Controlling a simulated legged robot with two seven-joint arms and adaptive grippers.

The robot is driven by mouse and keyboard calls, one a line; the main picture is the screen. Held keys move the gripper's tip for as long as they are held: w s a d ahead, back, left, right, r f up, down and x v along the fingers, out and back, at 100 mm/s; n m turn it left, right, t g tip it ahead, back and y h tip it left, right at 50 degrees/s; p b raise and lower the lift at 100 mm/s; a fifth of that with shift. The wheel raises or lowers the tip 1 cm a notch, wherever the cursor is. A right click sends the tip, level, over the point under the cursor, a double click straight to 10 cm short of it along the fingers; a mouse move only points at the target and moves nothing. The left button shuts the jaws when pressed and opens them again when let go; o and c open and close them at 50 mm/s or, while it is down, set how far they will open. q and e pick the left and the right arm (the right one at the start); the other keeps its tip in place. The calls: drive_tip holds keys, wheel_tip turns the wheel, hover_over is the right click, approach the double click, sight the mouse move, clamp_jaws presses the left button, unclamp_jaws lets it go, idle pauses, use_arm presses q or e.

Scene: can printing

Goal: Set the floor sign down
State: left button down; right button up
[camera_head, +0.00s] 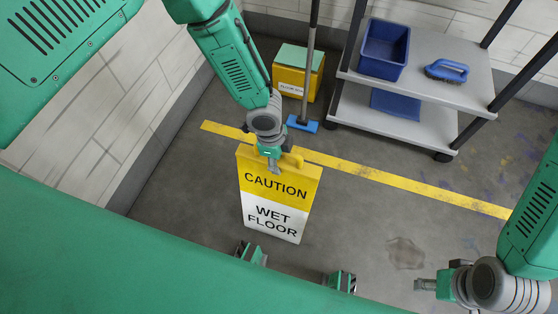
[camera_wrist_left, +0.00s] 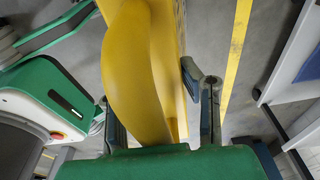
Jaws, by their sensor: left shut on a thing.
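The floor sign (camera_head: 278,208) is yellow on top and white below, reading CAUTION WET FLOOR. It stands roughly upright in the middle of the head view. My left gripper (camera_head: 272,163) is shut on its yellow top handle. In the left wrist view the curved yellow handle (camera_wrist_left: 137,75) lies between the fingers of the gripper (camera_wrist_left: 165,120). I cannot tell whether the sign's lower edge touches the floor. My right gripper (camera_head: 428,285) is at the lower right, away from the sign; its finger opening is unclear.
A dark wet-looking patch (camera_head: 405,253) is on the floor right of the sign. A yellow line (camera_head: 410,188) crosses behind it. A grey cart (camera_head: 400,112) with a blue bin (camera_head: 384,48) and brush (camera_head: 447,71), a yellow box (camera_head: 297,75) and a blue-headed mop (camera_head: 302,124) stand behind.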

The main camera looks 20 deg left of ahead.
use_arm(q)
drive_tip(key=shift+a, duration=0.1)
use_arm(e)
drive_tip(key=shift+a, duration=0.1)
use_arm(q)
drive_tip(key=c, duration=1.1)
unclamp_jaws()
drive_tip(key=shift+a, duration=0.15)
drive_tip(key=shift+o, duration=0.2)
use_arm(e)
drive_tip(key=shift+a+r, duration=0.1)
drive_tip(key=shift+a, duration=0.05)
